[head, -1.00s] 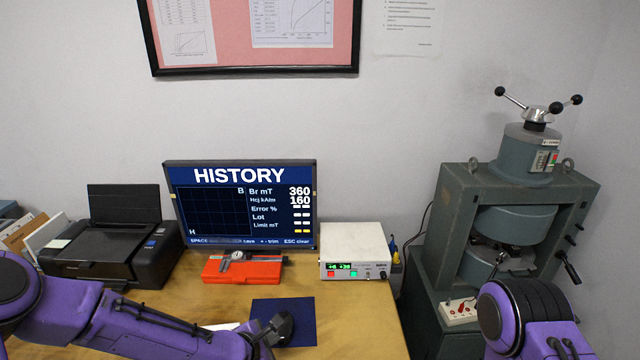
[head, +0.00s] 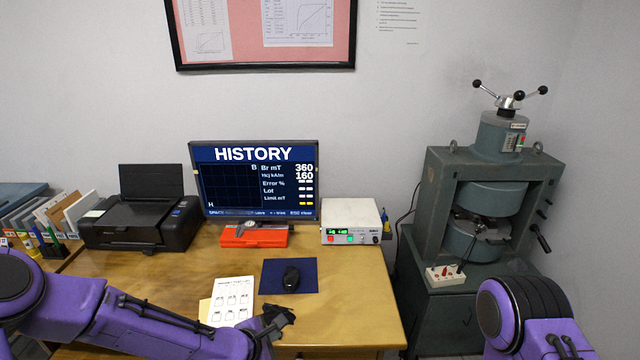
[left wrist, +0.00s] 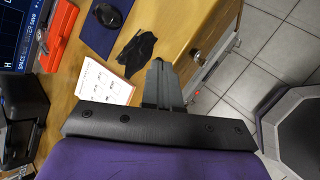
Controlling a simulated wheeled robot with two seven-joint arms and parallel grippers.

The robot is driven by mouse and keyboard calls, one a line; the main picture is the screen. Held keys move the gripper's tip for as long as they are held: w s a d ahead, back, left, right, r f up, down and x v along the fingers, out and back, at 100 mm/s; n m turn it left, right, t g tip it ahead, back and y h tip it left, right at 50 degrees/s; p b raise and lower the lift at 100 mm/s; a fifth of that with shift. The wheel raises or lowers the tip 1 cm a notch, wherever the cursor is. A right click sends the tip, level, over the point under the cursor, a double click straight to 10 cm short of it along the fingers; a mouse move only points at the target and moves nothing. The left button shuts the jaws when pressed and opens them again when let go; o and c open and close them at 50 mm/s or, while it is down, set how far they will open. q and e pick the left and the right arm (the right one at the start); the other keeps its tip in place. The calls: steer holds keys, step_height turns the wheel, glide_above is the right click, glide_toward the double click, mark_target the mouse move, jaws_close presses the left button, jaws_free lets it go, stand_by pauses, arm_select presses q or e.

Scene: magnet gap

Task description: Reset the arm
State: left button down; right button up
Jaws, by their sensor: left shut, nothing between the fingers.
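My left arm comes in from the left in the head view. Its gripper (head: 277,318) is over the front edge of the wooden desk (head: 360,300), shut and empty, in front of the mouse mat. In the left wrist view the closed gripper (left wrist: 160,68) points towards the desk's front edge and drawer side. A black mouse (head: 291,278) sits on the dark blue mat (head: 308,287), apart from the gripper. My right arm shows only as a purple and black link at lower right; its gripper is out of view.
A printed sheet (head: 232,300) lies left of the mat. A monitor (head: 255,180) reading HISTORY, a printer (head: 140,215), an orange case (head: 254,237) with a caliper and a white meter box (head: 351,222) stand behind. A green magnet press (head: 480,200) stands at right.

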arm_select(q)
steer(key=s+a+f+m+g+y+b, duration=0.1)
steer(key=s+a+f+m, duration=0.4)
steer(key=s, duration=0.5)
steer(key=s+a+f+m+g+y+b, duration=0.2)
steer(key=s+a+f+m, duration=0.3)
steer(key=s, duration=0.6)
steer(key=s+a+f+m+g+y+b, duration=0.2)
steer(key=s+a+f+m+y, duration=0.2)
steer(key=s+a+f, duration=0.4)
steer(key=shift+s+a+f+m, duration=0.35)
steer(key=shift+s+f+m, duration=0.1)
steer(key=shift+s, duration=0.8)
stand_by(0.4)
